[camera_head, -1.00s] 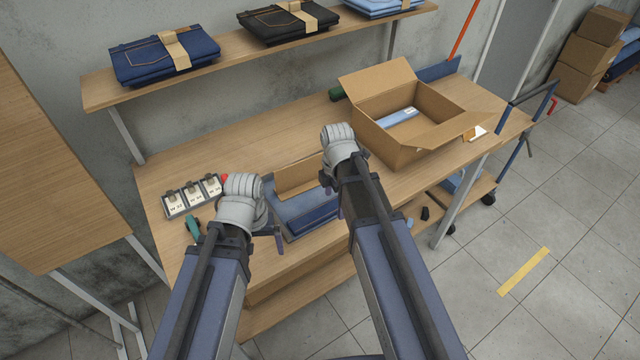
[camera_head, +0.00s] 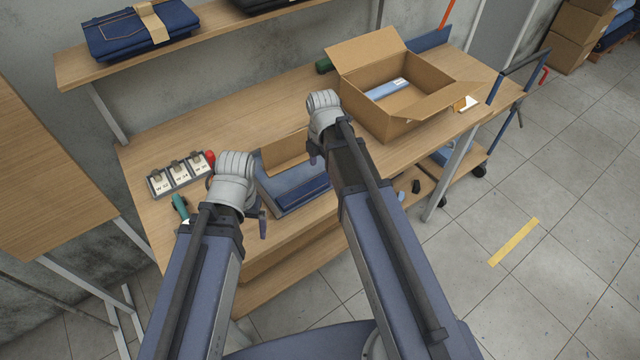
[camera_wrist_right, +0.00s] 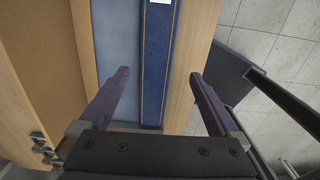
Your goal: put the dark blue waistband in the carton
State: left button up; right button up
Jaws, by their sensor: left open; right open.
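The dark blue waistband (camera_wrist_right: 158,60), with orange stitching and a white label at its top edge, shows in the right wrist view beside a lighter blue band (camera_wrist_right: 118,50). In the head view the blue folded denim (camera_head: 295,188) lies at the table's front edge, partly hidden by my arms. My right gripper (camera_wrist_right: 158,76) is open above the denim, its fingers apart on either side of the bands with nothing held. My left gripper (camera_head: 258,218) is open at the left of the denim; its fingertips are mostly hidden. The open carton (camera_head: 372,115) stands on the table at back right, a light blue item inside.
A tray of labelled cards (camera_head: 180,174) and a green tool (camera_head: 181,207) lie to the left. A shelf (camera_head: 215,25) with folded jeans (camera_head: 140,32) runs above the table. The carton's flaps (camera_head: 445,102) spread outward. Bare tabletop (camera_head: 225,120) lies behind the denim.

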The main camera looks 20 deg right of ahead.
aim_at(320, 181)
pick_arm(q)
notch_tip(320, 181, down, 5)
jog(key=b, duration=0.4)
jog(key=shift+b, duration=0.4)
pick_arm(e)
jog(key=f, duration=0.5)
jog(key=shift+w+a+f, duration=0.1)
jog(key=shift+w+a, duration=0.15)
jog(key=shift+w, duration=0.05)
jog(key=shift+c, duration=0.2)
jog(key=c, duration=1.5)
pick_arm(q)
jog(key=shift+r, duration=0.1)
pick_arm(e)
jog(key=shift+o, duration=0.2)
jog(key=shift+r, duration=0.2)
